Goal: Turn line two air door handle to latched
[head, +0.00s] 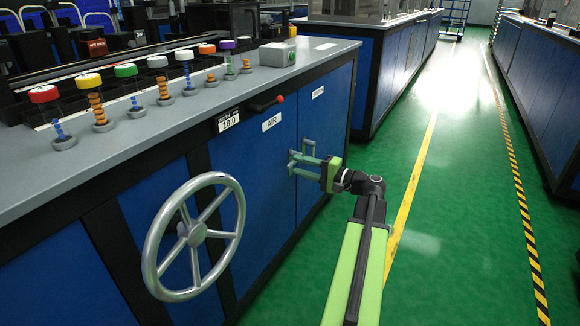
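A blue door panel with a white AIR label (271,122) is on the front of the near cabinet. My gripper (296,164) reaches left to the door front, right of and below that label. Its two grey-green fingers show one above the other with a gap between them. A small grey-green piece (308,146) stands up at the fingers; I cannot tell whether it is the door handle or part of my gripper. Contact with a handle is not clear. A black lever with a red knob (280,99) sits under the counter edge above the label.
A large silver handwheel (196,236) sticks out at the left front. The grey counter (190,107) carries several coloured spools and a grey box with a green button (278,53). An 18.0 display (228,120) is on its edge. The green aisle floor (455,190) is clear to the right.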

